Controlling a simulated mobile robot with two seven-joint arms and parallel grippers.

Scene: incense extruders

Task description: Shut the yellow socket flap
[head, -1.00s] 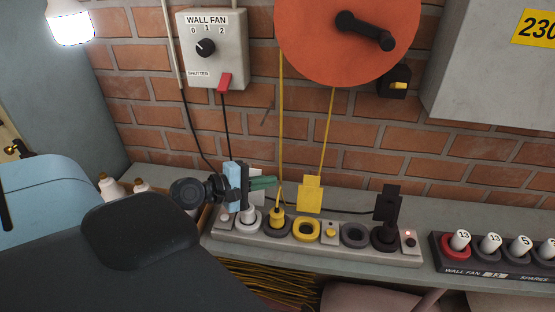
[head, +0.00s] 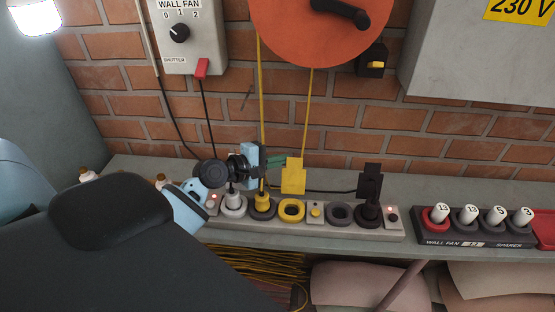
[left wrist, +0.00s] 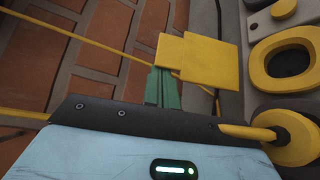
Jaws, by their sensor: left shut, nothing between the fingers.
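The yellow socket flap (head: 293,177) stands raised behind the yellow socket ring (head: 291,210), whose opening is uncovered. In the left wrist view the flap (left wrist: 205,60) is a flat yellow plate, with the yellow ring (left wrist: 286,62) to its right. My left gripper (head: 276,161) is shut and empty, its green fingertips at the flap's upper left edge. In the left wrist view the fingertips (left wrist: 160,86) overlap the flap's near edge; I cannot tell whether they touch or lie just behind it. My right gripper is not in view.
A yellow-corded plug (head: 262,202) stands just left of the yellow socket. On the grey power strip (head: 325,222), a raised black flap (head: 369,180) stands farther right. A spares tray (head: 466,240) sits at the right. The brick wall rises close behind.

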